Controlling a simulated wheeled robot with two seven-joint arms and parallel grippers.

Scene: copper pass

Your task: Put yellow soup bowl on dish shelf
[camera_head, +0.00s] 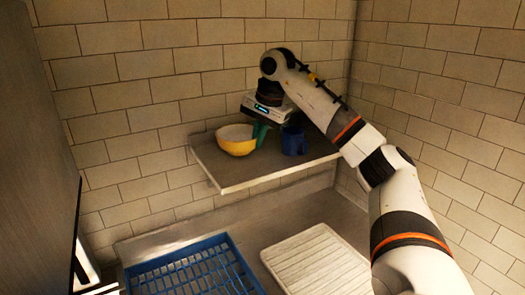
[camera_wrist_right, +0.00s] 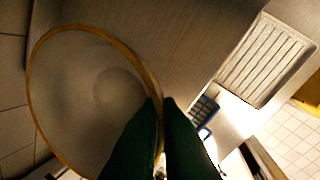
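The yellow soup bowl (camera_head: 236,146) is upright on the left part of the dish shelf (camera_head: 240,184), near its left edge, and appears to rest on it. My right gripper (camera_head: 260,136) reaches down over the shelf, its green fingers at the bowl's right side. In the right wrist view the bowl (camera_wrist_right: 85,95) shows its pale, empty inside and yellow rim. The green fingertips (camera_wrist_right: 160,100) are close together with the rim between them, one inside the bowl and one outside. The contact itself is partly hidden by the fingers. My left gripper is not in view.
A blue mug (camera_head: 294,140) stands on the shelf just right of my right gripper. Below are a blue rack (camera_head: 226,243) and a white ribbed tray (camera_head: 315,262). Tiled walls close off the back and right. A dark panel (camera_head: 38,150) stands at the left.

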